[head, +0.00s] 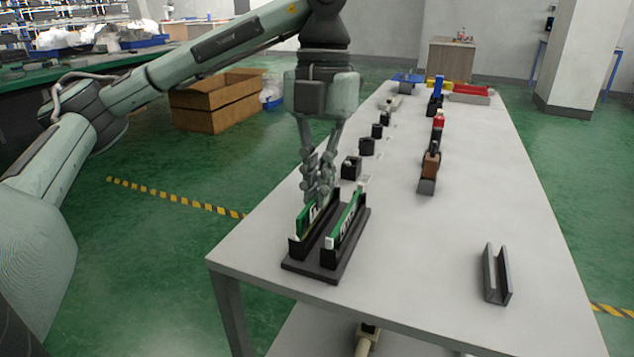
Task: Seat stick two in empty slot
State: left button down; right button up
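A black two-slot fixture (316,272) stands near the front left corner of the table. A green stick (348,216) with white marks sits upright in its right slot. Another green stick (305,221) stands upright at the left slot; its far part is hidden behind my fingers, and I cannot tell how deep it sits. White end levers show on the fixture. My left gripper (319,192) points down over the left stick, its fingers close together around the top edge of it. My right gripper is not in view.
A grey U-shaped channel (496,274) stands at the right on the table (420,275). Several black blocks line up behind the fixture, beginning with one black block (351,167). A brown and grey fixture (429,172) stands further right. The table's middle front is clear.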

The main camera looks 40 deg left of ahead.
pick_arm(q)
jog(key=shift+f+b, duration=0.6)
jog(key=shift+f, duration=0.3)
jog(key=c, duration=1.6)
grip_release()
jog(key=shift+c, duration=0.2)
notch_tip(320, 180, up, 12)
jog(key=w, duration=0.1)
jog(key=shift+w+a, duration=0.2)
